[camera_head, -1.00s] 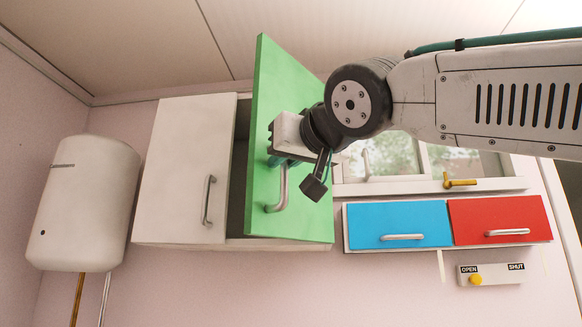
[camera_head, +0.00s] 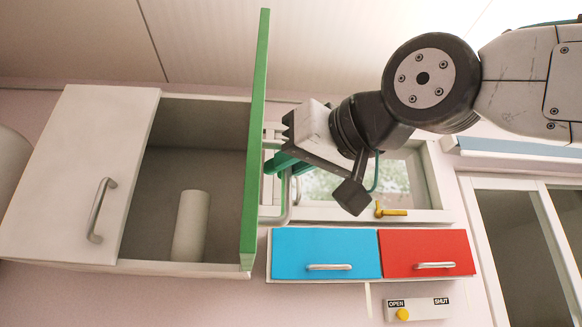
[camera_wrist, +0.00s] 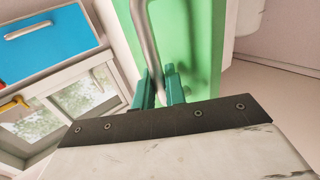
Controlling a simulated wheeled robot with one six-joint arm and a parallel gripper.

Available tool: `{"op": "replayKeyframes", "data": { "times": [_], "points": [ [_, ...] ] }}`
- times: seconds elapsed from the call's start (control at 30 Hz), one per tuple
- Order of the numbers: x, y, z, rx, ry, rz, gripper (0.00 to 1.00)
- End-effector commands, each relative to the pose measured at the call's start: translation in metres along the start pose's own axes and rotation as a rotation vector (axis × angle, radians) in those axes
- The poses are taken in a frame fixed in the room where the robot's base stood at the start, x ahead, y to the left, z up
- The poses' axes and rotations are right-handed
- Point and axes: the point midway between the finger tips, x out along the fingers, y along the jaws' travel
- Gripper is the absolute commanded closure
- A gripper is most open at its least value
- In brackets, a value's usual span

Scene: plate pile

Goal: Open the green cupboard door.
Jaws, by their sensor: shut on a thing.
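The green cupboard door (camera_head: 256,150) stands swung wide open, seen nearly edge-on in the head view. Its metal bar handle (camera_head: 285,200) is on the face toward my arm. My gripper (camera_head: 279,164) is shut on the handle. In the wrist view the green fingers of my gripper (camera_wrist: 159,88) sit on either side of the handle (camera_wrist: 145,35), with the green door (camera_wrist: 188,40) behind. The cupboard's open compartment (camera_head: 185,125) shows a pale upright cylinder (camera_head: 190,225) inside.
A white closed door (camera_head: 75,175) is left of the opening. A blue door (camera_head: 325,250) and a red door (camera_head: 425,250) are below right, under a window (camera_head: 385,185) with a yellow latch (camera_head: 390,211). An OPEN/SHUT panel (camera_head: 425,310) is lower down.

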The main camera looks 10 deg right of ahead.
Motion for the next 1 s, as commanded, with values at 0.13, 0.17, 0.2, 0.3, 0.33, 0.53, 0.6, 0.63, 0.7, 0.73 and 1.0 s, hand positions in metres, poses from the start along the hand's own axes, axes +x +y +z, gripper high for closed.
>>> {"op": "replayKeyframes", "data": {
  "times": [0.13, 0.17, 0.2, 0.3, 0.33, 0.53, 0.6, 0.63, 0.7, 0.73, 1.0],
  "points": [
    [0.0, -0.001, 0.0, 0.001, 0.0, -0.005, 1.0],
    [0.0, -0.001, 0.0, 0.001, 0.0, -0.005, 1.0],
    [0.0, -0.001, 0.0, 0.001, 0.0, -0.006, 1.0],
    [0.0, -0.001, 0.0, 0.001, 0.0, -0.005, 1.0],
    [0.0, -0.001, 0.0, 0.001, 0.0, -0.005, 1.0],
    [0.0, -0.001, 0.0, 0.001, 0.0, -0.005, 0.83],
    [0.0, -0.001, 0.0, 0.001, 0.0, -0.005, 0.83],
    [0.0, -0.001, 0.0, 0.001, 0.0, -0.005, 0.83],
    [0.0, -0.001, 0.0, 0.001, 0.0, -0.005, 0.83],
    [-0.001, -0.001, 0.0, 0.001, 0.0, -0.005, 0.83],
    [-0.033, -0.001, -0.001, 0.0, 0.004, -0.01, 0.83]
  ]
}}
